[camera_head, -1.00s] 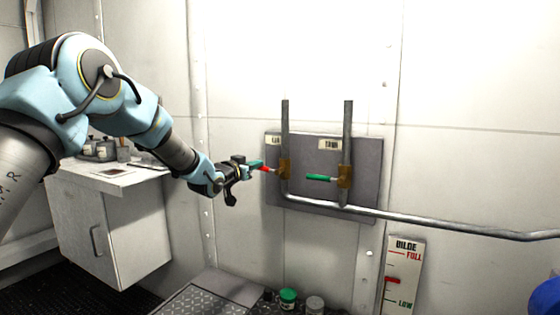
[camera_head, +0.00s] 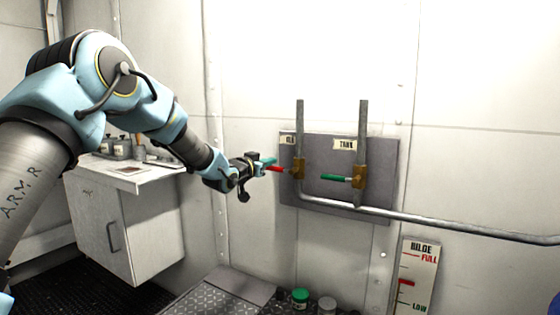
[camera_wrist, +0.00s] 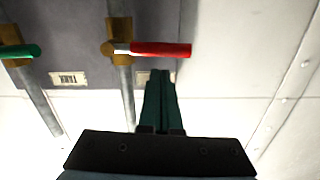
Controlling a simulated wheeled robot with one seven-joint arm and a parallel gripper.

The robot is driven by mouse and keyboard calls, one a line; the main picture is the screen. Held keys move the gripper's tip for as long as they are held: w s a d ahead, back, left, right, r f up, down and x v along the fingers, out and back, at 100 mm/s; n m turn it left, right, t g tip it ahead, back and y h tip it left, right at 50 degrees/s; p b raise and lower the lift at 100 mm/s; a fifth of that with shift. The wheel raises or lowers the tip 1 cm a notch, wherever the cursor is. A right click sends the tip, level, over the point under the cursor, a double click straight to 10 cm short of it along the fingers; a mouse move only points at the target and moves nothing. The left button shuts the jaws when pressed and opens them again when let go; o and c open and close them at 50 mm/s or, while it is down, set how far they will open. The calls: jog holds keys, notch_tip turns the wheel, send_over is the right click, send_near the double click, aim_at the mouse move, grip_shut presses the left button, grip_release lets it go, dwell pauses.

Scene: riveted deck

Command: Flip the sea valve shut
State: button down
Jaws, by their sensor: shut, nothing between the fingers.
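A valve with a red lever (camera_head: 277,169) and brass body (camera_head: 298,168) sits on the left upright pipe of a grey wall panel. The lever points left, crosswise to its pipe. The label above this valve is partly hidden or unreadable. My gripper (camera_head: 268,160) is shut and empty, its teal fingertips beside the lever in the head view. In the wrist view, the fingertips (camera_wrist: 161,72) lie close to the middle of the red lever (camera_wrist: 160,49); I cannot tell whether they touch.
A second valve with a green lever (camera_head: 336,179) is just right, under a TANK label (camera_head: 345,144). A pipe (camera_head: 440,221) runs right along the wall above a bilge gauge (camera_head: 415,280). A white cabinet (camera_head: 135,220) stands left; jars (camera_head: 300,298) sit below.

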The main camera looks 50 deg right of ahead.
jog(key=r+b+v, duration=0.1)
jog(key=r+v, duration=0.1)
jog(key=v, duration=0.8)
jog(key=shift+a+r+b, duration=0.3)
jog(key=shift+r+b, duration=0.05)
jog(key=w+a+f+n+t+y+p, duration=0.25)
jog(key=w+a, duration=0.25)
jog(key=a, duration=0.3)
jog(key=w+a+f+n+t+y+p, duration=0.15)
jog(key=w+a+y, duration=0.3)
jog(key=a, duration=0.45)
jog(key=w+a+f+n+g+y+p, duration=0.1)
jog(key=a+f+n+y, duration=0.1)
jog(key=a, duration=0.7)
jog(key=a+f+n+y+p, duration=0.1)
jog(key=a+n+y, duration=0.15)
jog(key=a, duration=0.65)
jog(key=s+a+f+n+g+y+p, duration=0.1)
jog(key=s+a+n+g+y+p, duration=0.1)
jog(key=s+a, duration=0.6)
jog(key=s+a+f+n+g+y+p, duration=0.1)
jog(key=s+a+n+g+y+p, duration=0.1)
jog(key=s+a, duration=0.7)
jog(key=a+n+g+y, duration=0.1)
jog(key=a+n+g, duration=0.1)
jog(key=a, duration=0.4)
jog(key=shift+a+f, duration=0.15)
jog(key=shift+a, duration=0.1)
